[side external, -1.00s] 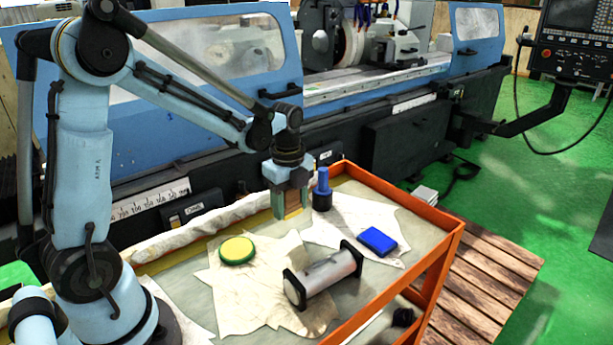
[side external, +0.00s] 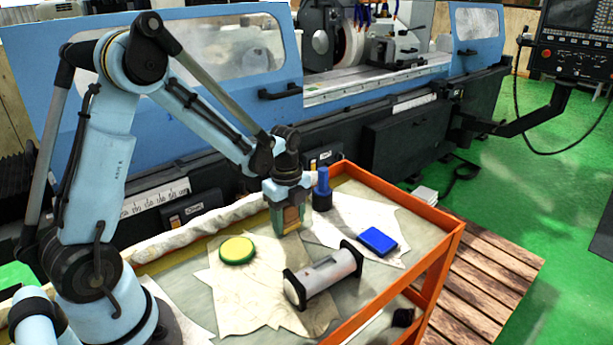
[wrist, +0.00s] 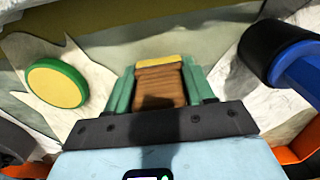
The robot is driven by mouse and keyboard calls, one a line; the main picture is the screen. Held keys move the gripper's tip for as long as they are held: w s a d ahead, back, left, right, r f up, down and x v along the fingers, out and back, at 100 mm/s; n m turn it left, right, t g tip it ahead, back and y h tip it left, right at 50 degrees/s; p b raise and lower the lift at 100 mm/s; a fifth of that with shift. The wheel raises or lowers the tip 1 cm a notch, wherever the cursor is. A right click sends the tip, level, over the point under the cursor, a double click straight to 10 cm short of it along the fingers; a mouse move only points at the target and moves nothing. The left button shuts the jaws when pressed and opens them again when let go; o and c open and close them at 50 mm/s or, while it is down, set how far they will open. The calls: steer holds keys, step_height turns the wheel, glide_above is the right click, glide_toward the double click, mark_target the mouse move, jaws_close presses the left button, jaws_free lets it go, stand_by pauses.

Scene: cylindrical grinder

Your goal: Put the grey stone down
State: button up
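My gripper (side external: 289,222) is over the cart top near its back edge, left of the blue-and-black cylinder. Its two green fingers are shut on a brown, wood-grained block (wrist: 160,80) with a yellow end, seen between them in the wrist view; the block (side external: 291,216) also shows in the side view. I see nothing that is plainly a grey stone; the held block looks brown. Whether the block touches the cart top is hard to tell.
A yellow-green round tin (side external: 237,250), a grey cylinder with black ends (side external: 325,277), a blue box (side external: 377,241) and the blue-and-black cylinder (side external: 322,192) stand on cloths. The orange cart rim (side external: 405,197) bounds the right. A rolled white cloth (side external: 200,238) lies along the back.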

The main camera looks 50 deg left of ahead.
steer(key=o, duration=0.4)
step_height(320, 180, up, 12)
steer(key=shift+f, duration=0.1)
steer(key=shift+s+d+r+n, duration=0.2)
steer(key=shift+r+n, duration=0.1)
steer(key=shift+r, duration=0.1)
steer(key=s+d+n+t, duration=0.2)
steer(key=n, duration=0.3)
steer(key=s+d+n+t, duration=0.2)
steer(key=s+d+n, duration=0.1)
steer(key=n, duration=0.3)
steer(key=s+d+r+n+t, duration=0.1)
steer(key=s+d+n+t, duration=0.2)
steer(key=n, duration=0.3)
steer(key=shift+s+d, duration=0.15)
steer(key=shift+s, duration=0.1)
